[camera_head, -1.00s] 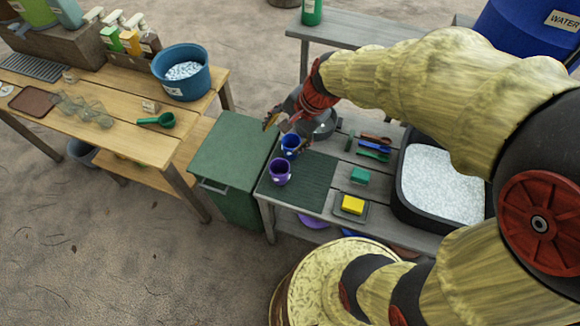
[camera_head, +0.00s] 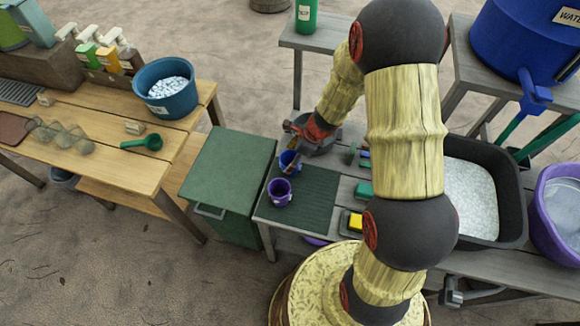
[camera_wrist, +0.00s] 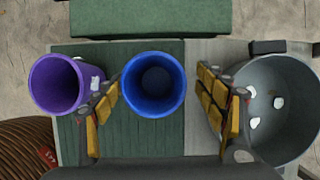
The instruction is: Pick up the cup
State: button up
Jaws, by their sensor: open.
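Two cups stand on a dark green ribbed mat (camera_head: 310,205). The blue cup (camera_head: 286,163) is at the mat's far left edge and the purple cup (camera_head: 279,193) is nearer the front. My gripper (camera_head: 290,150) is low beside the blue cup in the head view. In the wrist view my gripper (camera_wrist: 160,108) is open, with the blue cup (camera_wrist: 153,85) showing between its two yellow-padded fingers. The purple cup (camera_wrist: 58,83) is left of the left finger. I cannot tell the exact height of the fingers against the blue cup's rim.
A grey metal pot (camera_wrist: 280,105) is close to the right finger. A green box with a lid (camera_head: 232,165) stands left of the grey bench. A yellow sponge (camera_head: 355,222) and a black tub of white grains (camera_head: 478,200) are to the right.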

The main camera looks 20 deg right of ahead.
jog(key=x, duration=0.1)
jog(key=b+x, duration=0.2)
jog(key=x, duration=0.1)
jog(key=shift+s+a, duration=0.2)
jog(key=shift+s, duration=0.1)
jog(key=shift+w+a+f, duration=0.15)
jog(key=shift+f, duration=0.2)
jog(key=shift+r, duration=0.1)
jog(key=shift+c, duration=0.7)
jog(key=c, duration=1.1)
jog(key=shift+c, duration=0.4)
jog(key=shift+r, duration=0.1)
